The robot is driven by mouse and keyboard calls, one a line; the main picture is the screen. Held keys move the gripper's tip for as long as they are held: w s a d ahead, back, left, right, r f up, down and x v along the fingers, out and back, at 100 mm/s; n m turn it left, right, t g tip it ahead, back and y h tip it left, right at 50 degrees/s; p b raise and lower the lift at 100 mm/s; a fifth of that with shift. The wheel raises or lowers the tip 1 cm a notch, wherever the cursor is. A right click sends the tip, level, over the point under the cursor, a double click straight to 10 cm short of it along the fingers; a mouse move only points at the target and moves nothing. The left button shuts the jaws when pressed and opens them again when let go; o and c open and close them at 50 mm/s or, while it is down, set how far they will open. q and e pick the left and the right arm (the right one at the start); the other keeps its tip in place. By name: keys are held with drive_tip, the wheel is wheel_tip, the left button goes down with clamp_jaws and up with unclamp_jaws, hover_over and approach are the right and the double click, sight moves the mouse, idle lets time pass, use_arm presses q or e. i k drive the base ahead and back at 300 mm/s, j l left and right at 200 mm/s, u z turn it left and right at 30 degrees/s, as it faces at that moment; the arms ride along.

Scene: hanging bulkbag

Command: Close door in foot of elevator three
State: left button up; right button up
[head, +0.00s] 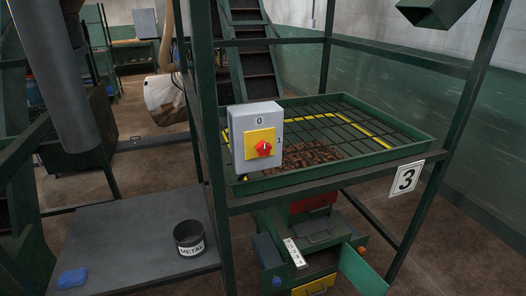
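The green foot of the elevator (333,229) stands under the green frame with the number 3 sign (405,178). A green door panel (362,271) juts out at its front right and looks swung open. A red panel (313,203) shows at the top of the foot. A dark opening with brownish contents (318,259) shows beside the door panel. A white label plate (295,253) leans at the left of the opening. A yellow part (314,287) is at the bottom, cut by the picture edge. Neither of my grippers is in view.
A grey switch box (255,115) with a red knob hangs above the elevator foot. A grated green tray (340,135) spans the frame. At left, a grey table (130,240) holds a black METAL bin (190,238) and a blue object (73,278). Frame posts stand around the foot.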

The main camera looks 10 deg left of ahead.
sight(358, 272)
drive_tip(key=l+u, duration=0.1)
drive_tip(key=u, duration=0.6)
drive_tip(key=l+u, duration=0.75)
drive_tip(key=l, duration=0.2)
drive_tip(key=l+u, duration=0.2)
drive_tip(key=l, duration=0.3)
drive_tip(key=k+l+u, duration=0.2)
drive_tip(key=l, duration=0.25)
drive_tip(key=k+l+u, duration=0.1)
drive_tip(key=l, duration=0.4)
drive_tip(key=k+l, duration=0.1)
drive_tip(key=l, duration=0.35)
drive_tip(key=k+l, duration=0.1)
drive_tip(key=l, duration=0.3)
drive_tip(key=k+l, duration=0.1)
drive_tip(key=l, duration=0.25)
drive_tip(key=k+l, duration=0.15)
drive_tip(key=l, duration=0.25)
drive_tip(key=k+l+u, duration=0.1)
drive_tip(key=l, duration=0.25)
drive_tip(key=k+l, duration=0.1)
drive_tip(key=l, duration=0.3)
drive_tip(key=k+j+z, duration=0.15)
drive_tip(key=k, duration=0.3)
